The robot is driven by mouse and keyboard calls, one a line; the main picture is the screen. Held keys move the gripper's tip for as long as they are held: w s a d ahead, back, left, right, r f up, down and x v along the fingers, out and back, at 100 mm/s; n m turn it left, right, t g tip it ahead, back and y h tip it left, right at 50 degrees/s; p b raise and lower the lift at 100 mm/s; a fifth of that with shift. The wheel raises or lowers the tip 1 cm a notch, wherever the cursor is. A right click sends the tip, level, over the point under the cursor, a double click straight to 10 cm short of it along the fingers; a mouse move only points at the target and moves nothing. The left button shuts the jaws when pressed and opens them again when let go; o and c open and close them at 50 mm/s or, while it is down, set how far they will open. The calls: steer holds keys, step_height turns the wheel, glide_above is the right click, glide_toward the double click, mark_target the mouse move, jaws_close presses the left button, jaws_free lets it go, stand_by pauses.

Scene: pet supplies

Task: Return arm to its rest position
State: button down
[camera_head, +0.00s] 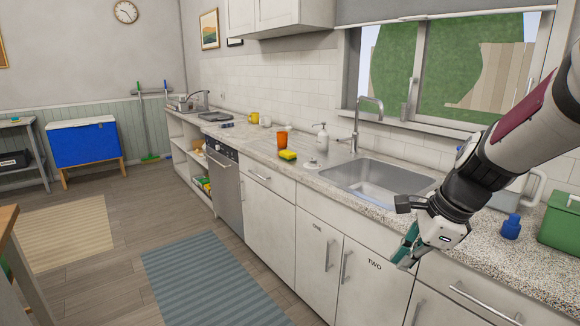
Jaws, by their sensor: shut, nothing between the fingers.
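My gripper (405,262) is at the right in the head view, in front of the counter edge and the cabinet door marked TWO (374,280). It has teal fingers that point down and to the left. The fingers are shut with nothing between them. My arm comes in from the upper right and reaches across the right end of the counter. It hides part of the counter and wall behind it.
The floor at left centre is open, with rugs.

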steer(key=s+a+r+n+h+p, duration=0.1)
steer(key=s+r+n, duration=0.2)
steer(key=s+n, duration=0.4)
steer(key=s+a+r+n+h+p, duration=0.1)
steer(key=s+r+n, duration=0.3)
steer(key=s, duration=0.5)
steer(key=s+a+r+n+t+p, duration=0.1)
steer(key=s+r+n+p, duration=0.1)
steer(key=s+n, duration=0.7)
steer(key=shift+r+n+h, duration=0.3)
steer(key=shift+r+h, duration=0.1)
steer(key=shift+r, duration=0.4)
steer(key=shift+s, duration=0.1)
